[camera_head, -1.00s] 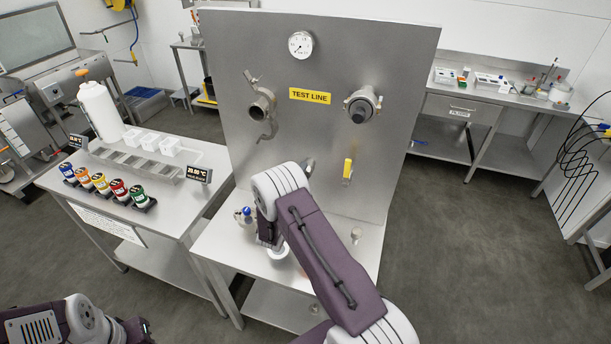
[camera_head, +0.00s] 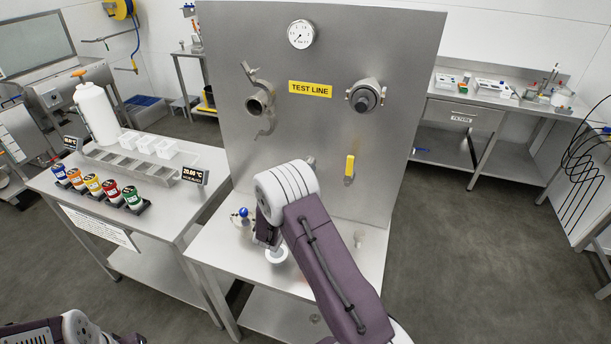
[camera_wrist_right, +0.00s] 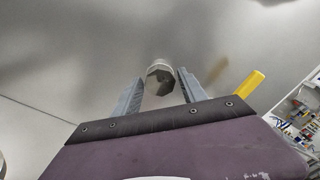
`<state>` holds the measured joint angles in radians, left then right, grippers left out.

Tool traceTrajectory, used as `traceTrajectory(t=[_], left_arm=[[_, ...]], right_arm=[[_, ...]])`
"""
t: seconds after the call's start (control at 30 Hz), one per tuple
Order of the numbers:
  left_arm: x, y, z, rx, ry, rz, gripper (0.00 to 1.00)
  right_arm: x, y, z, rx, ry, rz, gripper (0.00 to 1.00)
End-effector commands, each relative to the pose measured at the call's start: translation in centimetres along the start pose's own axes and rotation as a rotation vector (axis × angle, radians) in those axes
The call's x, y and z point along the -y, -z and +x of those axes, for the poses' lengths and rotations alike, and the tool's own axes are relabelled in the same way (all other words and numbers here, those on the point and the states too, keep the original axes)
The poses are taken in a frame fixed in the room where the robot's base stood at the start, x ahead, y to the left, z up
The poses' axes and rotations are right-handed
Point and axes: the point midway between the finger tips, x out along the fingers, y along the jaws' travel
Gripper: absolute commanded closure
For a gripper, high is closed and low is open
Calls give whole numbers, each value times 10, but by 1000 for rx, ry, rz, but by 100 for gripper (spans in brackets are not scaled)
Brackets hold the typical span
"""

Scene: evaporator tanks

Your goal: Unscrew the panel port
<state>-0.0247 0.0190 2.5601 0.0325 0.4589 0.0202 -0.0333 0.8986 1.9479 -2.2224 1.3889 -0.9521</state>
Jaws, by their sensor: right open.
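The steel test panel (camera_head: 215,75) stands upright in the head view with a yellow TEST LINE label. A small panel port (camera_head: 311,162) shows just past my right arm's pale joint, which hides most of it. In the right wrist view, the port (camera_wrist_right: 160,77) is a short metal cylinder with a dark, faceted-looking opening. My right gripper (camera_wrist_right: 160,84) is open, with one grey finger on each side of the port. Gaps show on both sides. In the head view my right gripper is hidden behind its own arm. My left gripper is out of view.
A yellow valve handle (camera_head: 349,167) is right of the port and also shows in the wrist view (camera_wrist_right: 249,87). Above are a clamped pipe opening (camera_head: 258,103), a capped fitting (camera_head: 364,97) and a gauge (camera_head: 301,34).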

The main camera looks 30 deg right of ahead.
Motion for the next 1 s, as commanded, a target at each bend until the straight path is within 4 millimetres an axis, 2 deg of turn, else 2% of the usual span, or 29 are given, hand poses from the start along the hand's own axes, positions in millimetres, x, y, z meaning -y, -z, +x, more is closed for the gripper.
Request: traceTrajectory(t=[0.07, 0.17, 0.3, 0.5, 0.8, 0.83, 1.0], left_arm=[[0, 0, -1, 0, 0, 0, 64], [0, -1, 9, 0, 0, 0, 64], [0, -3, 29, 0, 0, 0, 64], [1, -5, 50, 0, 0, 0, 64], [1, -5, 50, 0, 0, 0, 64], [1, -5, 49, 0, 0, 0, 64], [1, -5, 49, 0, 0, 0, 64]], right_arm=[[1, -1, 0, 0, 0, 4, 50], [-2, 2, 0, 0, 0, 53, 50], [-3, 4, 0, 1, 1, 214, 50], [-2, 3, 0, 1, 1, 403, 50], [1, -1, 0, 0, -1, 451, 50], [1, -1, 0, 0, -1, 451, 56], [1, 0, 0, 0, 0, 449, 100]])
